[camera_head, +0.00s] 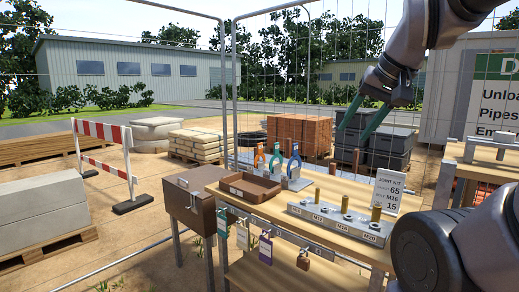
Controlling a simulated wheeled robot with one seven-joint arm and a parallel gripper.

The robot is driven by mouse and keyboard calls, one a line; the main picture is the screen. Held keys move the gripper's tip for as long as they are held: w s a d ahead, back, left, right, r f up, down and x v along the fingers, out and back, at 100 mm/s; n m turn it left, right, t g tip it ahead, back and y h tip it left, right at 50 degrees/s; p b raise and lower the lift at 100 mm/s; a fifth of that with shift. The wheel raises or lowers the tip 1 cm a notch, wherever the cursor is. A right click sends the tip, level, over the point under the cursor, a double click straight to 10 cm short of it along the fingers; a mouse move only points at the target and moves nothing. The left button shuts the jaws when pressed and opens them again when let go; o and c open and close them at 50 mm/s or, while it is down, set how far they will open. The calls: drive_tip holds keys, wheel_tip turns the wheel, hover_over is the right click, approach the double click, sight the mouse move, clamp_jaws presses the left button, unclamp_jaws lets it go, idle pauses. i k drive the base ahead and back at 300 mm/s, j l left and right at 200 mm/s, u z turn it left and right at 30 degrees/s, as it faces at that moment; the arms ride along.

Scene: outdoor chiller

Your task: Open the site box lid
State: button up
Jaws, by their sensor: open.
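The site box (188,216) is a brown box on legs at the left end of the wooden workbench. Its flat brown lid (205,176) lies shut on top, with a small pale label near its left end. My gripper (353,133) hangs in the upper right, with two dark green fingers apart and nothing between them. It is well to the right of the lid and above it in the picture, not touching it. The box's hinge side is not clear from here.
Tags and a padlock (303,259) hang in front. A mesh fence stands behind.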

sight(193, 182)
drive_tip(key=k+l, duration=0.3)
drive_tip(key=l, duration=0.15)
drive_tip(key=i+j+u, duration=0.15)
drive_tip(key=i+j, duration=0.25)
drive_tip(key=i+j+u, duration=0.15)
drive_tip(key=i+j, duration=0.25)
drive_tip(key=i+j+u, duration=0.1)
drive_tip(key=i+j, duration=0.2)
drive_tip(key=i, duration=0.2)
drive_tip(key=i+j+u, duration=0.15)
drive_tip(key=i, duration=0.3)
drive_tip(key=i+j+u, duration=0.15)
drive_tip(key=i+j, duration=0.2)
drive_tip(key=i+j+u, duration=0.15)
drive_tip(key=i, duration=0.45)
